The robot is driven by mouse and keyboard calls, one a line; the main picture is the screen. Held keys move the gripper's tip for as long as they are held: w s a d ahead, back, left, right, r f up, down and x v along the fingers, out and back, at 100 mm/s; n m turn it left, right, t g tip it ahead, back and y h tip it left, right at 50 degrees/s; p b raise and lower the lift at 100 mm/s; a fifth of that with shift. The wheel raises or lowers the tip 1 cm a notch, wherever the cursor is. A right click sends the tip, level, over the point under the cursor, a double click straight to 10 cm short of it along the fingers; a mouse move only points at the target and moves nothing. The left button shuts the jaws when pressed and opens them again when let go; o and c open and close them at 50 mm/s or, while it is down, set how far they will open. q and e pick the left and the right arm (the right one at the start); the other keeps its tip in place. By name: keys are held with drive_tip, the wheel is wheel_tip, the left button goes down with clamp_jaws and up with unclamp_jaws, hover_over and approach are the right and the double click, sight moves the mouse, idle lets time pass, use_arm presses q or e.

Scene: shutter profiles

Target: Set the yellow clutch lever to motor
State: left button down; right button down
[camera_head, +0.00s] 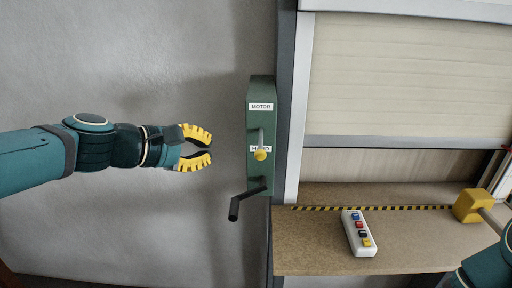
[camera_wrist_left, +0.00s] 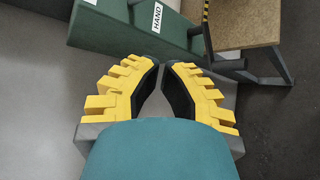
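A tall green box (camera_head: 262,180) is fixed by the wall edge, with a MOTOR label (camera_head: 261,106) above and a HAND label at mid-height. The clutch lever (camera_head: 261,153) has a yellow knob and a grey stem; its knob is in front of the HAND label, partly covering it. My left gripper (camera_head: 211,149) is left of the box, level with the knob and apart from it, its yellow fingers open and empty. In the left wrist view the open fingers (camera_wrist_left: 163,65) point toward the green box and HAND label (camera_wrist_left: 157,17); the yellow knob cannot be made out there.
A black crank (camera_head: 236,208) juts from the box's lower part. A white button pad (camera_head: 359,234) lies on the brown counter (camera_head: 310,256). My right arm enters lower right. The shutter (camera_head: 405,85) is partly raised.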

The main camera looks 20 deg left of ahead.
sight(261, 142)
use_arm(q)
drive_tip(key=shift+s, duration=0.1)
use_arm(e)
drive_tip(key=shift+s, duration=0.1)
